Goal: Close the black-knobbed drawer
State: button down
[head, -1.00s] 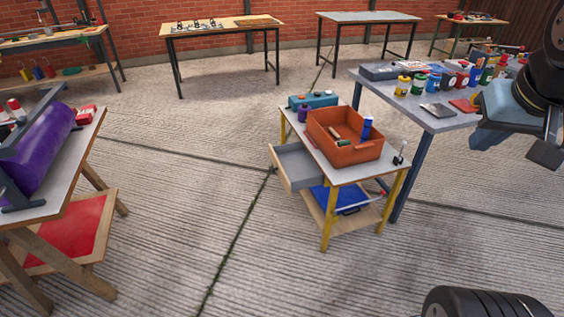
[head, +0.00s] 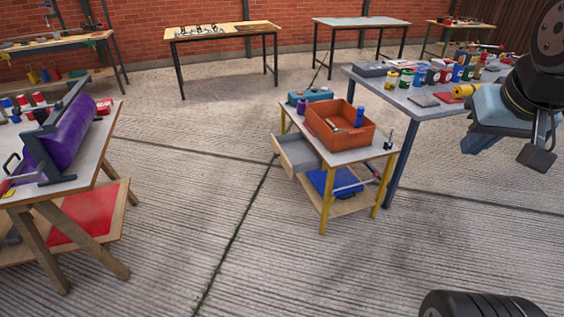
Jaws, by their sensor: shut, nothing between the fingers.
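The grey drawer (head: 297,156) sticks out from the left side of a small table with yellow legs (head: 358,155). It stands open and looks empty from here. Its knob is too small to make out clearly on the front panel. My gripper (head: 537,158) is at the right edge of the head view, shut and empty. It is well to the right of the drawer and apart from it.
An orange bin (head: 332,136) and a blue case (head: 310,96) sit on the small table. A blue-legged table (head: 415,105) with several cans stands behind it to the right. A table with a purple roll (head: 70,135) is at left. Concrete floor (head: 200,220) between is clear.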

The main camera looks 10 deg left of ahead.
aim_at(295, 153)
jog(key=u, duration=0.2)
jog(key=i, duration=1.4)
jog(key=u, duration=0.65)
jog(key=k, duration=0.9)
jog(key=u, duration=0.2)
jog(key=i, duration=0.9)
jog(key=z, duration=0.1)
